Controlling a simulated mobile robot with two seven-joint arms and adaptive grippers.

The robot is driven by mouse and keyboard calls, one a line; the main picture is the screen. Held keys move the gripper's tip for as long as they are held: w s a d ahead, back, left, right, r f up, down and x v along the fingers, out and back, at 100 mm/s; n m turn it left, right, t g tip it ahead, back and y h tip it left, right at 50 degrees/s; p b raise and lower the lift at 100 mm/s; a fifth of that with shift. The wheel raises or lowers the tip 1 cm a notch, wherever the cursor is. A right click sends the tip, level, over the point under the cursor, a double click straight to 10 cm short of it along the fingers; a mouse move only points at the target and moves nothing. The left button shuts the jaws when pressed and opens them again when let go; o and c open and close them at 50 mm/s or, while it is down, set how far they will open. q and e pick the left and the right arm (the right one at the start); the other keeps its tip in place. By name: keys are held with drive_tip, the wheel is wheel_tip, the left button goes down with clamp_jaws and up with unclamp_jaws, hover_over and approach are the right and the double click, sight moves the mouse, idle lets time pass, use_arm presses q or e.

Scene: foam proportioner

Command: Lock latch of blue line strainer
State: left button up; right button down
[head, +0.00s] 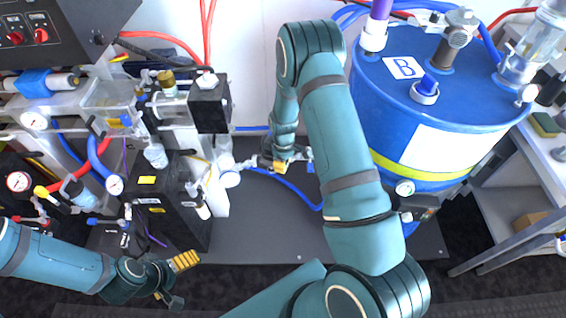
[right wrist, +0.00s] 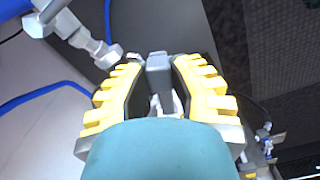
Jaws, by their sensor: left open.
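My right gripper (head: 281,165) reaches down to a small silver fitting on the blue hose line, probably the blue line strainer (head: 252,162); the gripper hides most of it in the head view. In the right wrist view, the yellow-padded fingers of the right gripper (right wrist: 160,85) stand apart on both sides of a grey upright bar (right wrist: 158,72), which may be the latch. Narrow gaps show beside the bar, and its lower end is partly hidden. My left gripper (head: 180,279) is open and empty at the lower left, in front of the black box.
A large blue drum (head: 440,85) marked B stands at the right. A black box (head: 172,215) and white bottles stand at the left. A blue hose (head: 290,186) runs along the dark floor panel (head: 265,225), whose front middle is clear.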

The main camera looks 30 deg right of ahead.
drive_tip(key=shift+s+a, duration=0.1)
drive_tip(key=shift+s, duration=0.05)
idle(0.3)
drive_tip(key=shift+s+a+m+p, duration=0.15)
drive_tip(key=shift+a+m, duration=0.65)
drive_tip(key=shift+m, duration=1.55)
drive_tip(key=shift+w+a+m+p, duration=0.15)
drive_tip(key=shift+a+m, duration=0.65)
drive_tip(key=shift+m, duration=1.5)
drive_tip(key=shift+s+a+m+p, duration=0.15)
drive_tip(key=shift+a+m, duration=0.65)
drive_tip(key=shift+m, duration=1.55)
drive_tip(key=c, duration=0.8)
unclamp_jaws()
drive_tip(key=shift+r, duration=0.1)
